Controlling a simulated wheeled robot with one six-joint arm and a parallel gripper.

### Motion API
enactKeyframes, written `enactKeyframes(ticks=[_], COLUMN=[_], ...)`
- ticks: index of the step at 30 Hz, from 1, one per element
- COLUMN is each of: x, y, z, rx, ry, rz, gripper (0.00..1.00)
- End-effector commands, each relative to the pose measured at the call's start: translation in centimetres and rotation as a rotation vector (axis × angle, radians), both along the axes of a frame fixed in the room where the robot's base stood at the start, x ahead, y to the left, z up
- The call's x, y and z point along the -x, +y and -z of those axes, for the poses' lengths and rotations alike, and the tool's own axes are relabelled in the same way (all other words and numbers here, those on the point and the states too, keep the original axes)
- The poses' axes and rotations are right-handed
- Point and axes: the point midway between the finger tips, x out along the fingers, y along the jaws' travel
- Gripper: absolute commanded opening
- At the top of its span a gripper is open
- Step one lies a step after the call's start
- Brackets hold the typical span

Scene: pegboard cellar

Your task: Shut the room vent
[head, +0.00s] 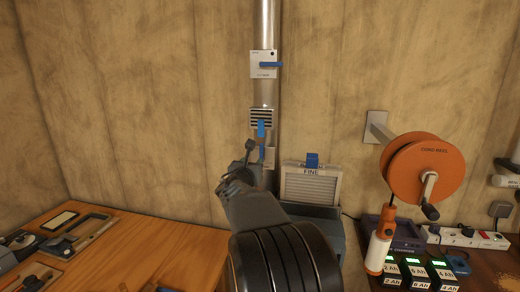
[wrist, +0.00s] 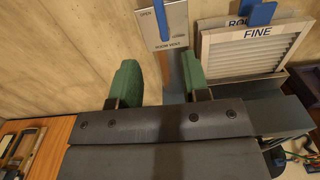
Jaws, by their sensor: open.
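The room vent plate (wrist: 176,22) is a pale plate marked OPEN and ROOM VENT at the top of the wrist view. Its blue lever (wrist: 159,20) stands roughly upright, near the OPEN mark. In the head view the lower plate (head: 269,158) on the pipe appears to be the same one, partly hidden by my arm. My gripper (wrist: 160,82) is open and empty, its two green-padded fingers apart just below the plate in the wrist view. The fingers do not appear to touch the lever. In the head view the fingertips are hard to make out.
A metal pipe (head: 267,25) carries an upper plate (head: 258,57) with a level blue lever, and a grille (head: 262,112). A filter marked FINE (head: 310,188) stands right of the lower plate. An orange cord reel (head: 410,165) is farther right; a wooden bench (head: 170,250) is left.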

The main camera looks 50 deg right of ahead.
Motion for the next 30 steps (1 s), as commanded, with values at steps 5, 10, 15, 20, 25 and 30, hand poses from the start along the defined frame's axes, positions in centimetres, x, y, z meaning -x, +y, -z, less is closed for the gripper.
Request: enactKeyframes(ticks=[5, 10, 15, 20, 25, 30], x=[-1.2, -3.0, -4.7, -5.9, -6.8, -7.2], y=[-2.0, -4.9, -7.5, -9.6, -10.9, -11.5], z=[-0.2, -0.3, -0.3, -0.3, -0.2, -0.1], rx=[0.019, 0.017, 0.016, 0.016, 0.016, 0.016], ry=[0.019, 0.02, 0.017, 0.017, 0.015, 0.015], rz=[-0.003, -0.004, -0.004, -0.004, -0.005, -0.005], gripper=[0.43, 0.43, 0.43, 0.43, 0.43, 0.43])
